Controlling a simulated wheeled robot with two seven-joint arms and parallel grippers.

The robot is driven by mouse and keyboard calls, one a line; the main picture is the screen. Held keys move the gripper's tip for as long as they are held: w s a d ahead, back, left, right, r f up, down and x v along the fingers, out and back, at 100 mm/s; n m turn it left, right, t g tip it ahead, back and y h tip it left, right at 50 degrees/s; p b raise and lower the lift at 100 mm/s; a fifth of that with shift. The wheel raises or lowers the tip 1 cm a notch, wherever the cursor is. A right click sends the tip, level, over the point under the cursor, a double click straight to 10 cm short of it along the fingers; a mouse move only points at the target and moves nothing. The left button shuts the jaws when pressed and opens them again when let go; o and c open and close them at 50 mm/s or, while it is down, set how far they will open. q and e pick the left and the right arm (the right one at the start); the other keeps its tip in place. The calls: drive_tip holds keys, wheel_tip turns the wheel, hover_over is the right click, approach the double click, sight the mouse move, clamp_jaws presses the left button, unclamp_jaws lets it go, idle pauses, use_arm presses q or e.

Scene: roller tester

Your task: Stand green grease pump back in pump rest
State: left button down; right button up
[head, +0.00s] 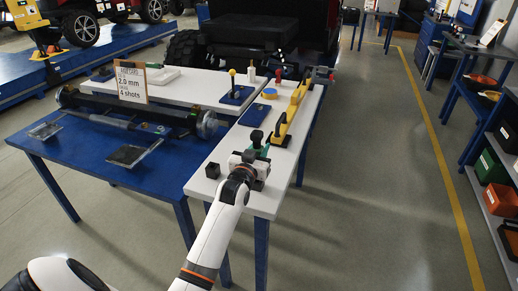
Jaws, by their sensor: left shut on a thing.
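My left gripper (255,160) is over the near part of the white table top and is shut on the green grease pump (265,151). Only a small green part of the pump shows beyond the fingers; the gripper hides the rest. A black upright piece (257,138) shows just behind the gripper. I cannot tell whether it belongs to the pump, or whether the pump touches the table. I cannot pick out the pump rest with certainty. My right gripper is not in view.
A yellow-and-black tool (290,115) lies along the white table top (268,198). Blue plates (253,116), one with a yellow-knobbed lever (232,84), stand farther back. A small black block (213,170) is left of my gripper. A roller (130,105) and sign (131,84) are left.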

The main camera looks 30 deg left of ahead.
use_arm(q)
drive_tip(key=shift+f, duration=0.2)
idle(0.4)
drive_tip(key=shift+f+b, duration=1.1)
drive_tip(key=shift+f, duration=0.7)
drive_tip(key=c, duration=1)
unclamp_jaws()
drive_tip(key=shift+r, duration=0.1)
drive_tip(key=shift+o, duration=0.2)
drive_tip(key=shift+s, duration=0.1)
drive_tip(key=v, duration=1.2)
